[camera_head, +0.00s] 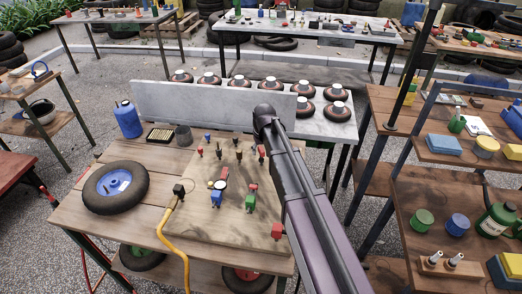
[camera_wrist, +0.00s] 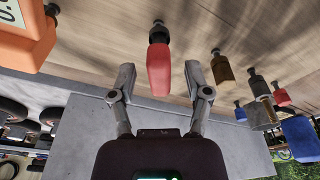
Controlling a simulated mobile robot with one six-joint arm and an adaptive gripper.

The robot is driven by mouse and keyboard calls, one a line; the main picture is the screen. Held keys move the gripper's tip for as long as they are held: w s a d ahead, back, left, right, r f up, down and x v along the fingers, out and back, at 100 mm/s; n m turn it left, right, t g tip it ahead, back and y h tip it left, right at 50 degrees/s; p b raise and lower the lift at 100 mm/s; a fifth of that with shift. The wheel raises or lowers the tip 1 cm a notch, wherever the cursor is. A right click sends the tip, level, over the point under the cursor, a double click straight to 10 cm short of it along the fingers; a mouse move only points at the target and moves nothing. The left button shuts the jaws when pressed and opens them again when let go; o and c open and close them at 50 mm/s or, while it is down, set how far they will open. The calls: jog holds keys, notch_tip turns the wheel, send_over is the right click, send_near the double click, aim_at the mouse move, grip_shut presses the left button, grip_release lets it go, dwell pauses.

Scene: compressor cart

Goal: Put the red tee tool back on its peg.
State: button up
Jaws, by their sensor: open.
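A red-handled tool (camera_wrist: 158,68) with a dark metal end stands at the board surface in the wrist view; I take it for the red tee tool, though its tee shape does not show. My gripper (camera_wrist: 161,77) is open, with one finger on each side of the red handle and a gap at both sides. In the head view my arm ends over the back right of the wooden board (camera_head: 185,222), and its fingers cannot be made out. A small red piece (camera_head: 262,153) shows just below the arm there. I cannot tell which peg is the tool's.
In the head view, a wheel (camera_head: 115,187), a blue bottle (camera_head: 128,119) and a yellow hose (camera_head: 172,235) lie left. A grey panel (camera_head: 210,107) stands behind.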

aim_at(262, 148)
jog(key=shift+r+p, duration=3.05)
jog(key=shift+r, duration=0.25)
jog(key=shift+d, duration=0.1)
jog(key=s+d+m+g, duration=0.1)
jog(key=s+d+m, duration=0.1)
jog(key=s+d, duration=0.6)
jog(key=s+d+m, duration=0.1)
jog(key=s+d, duration=0.6)
jog(key=s, duration=0.8)
jog(key=shift+d+m+g+h, duration=0.3)
jog(key=shift+d+m+g, duration=0.1)
jog(key=shift+f, duration=0.1)
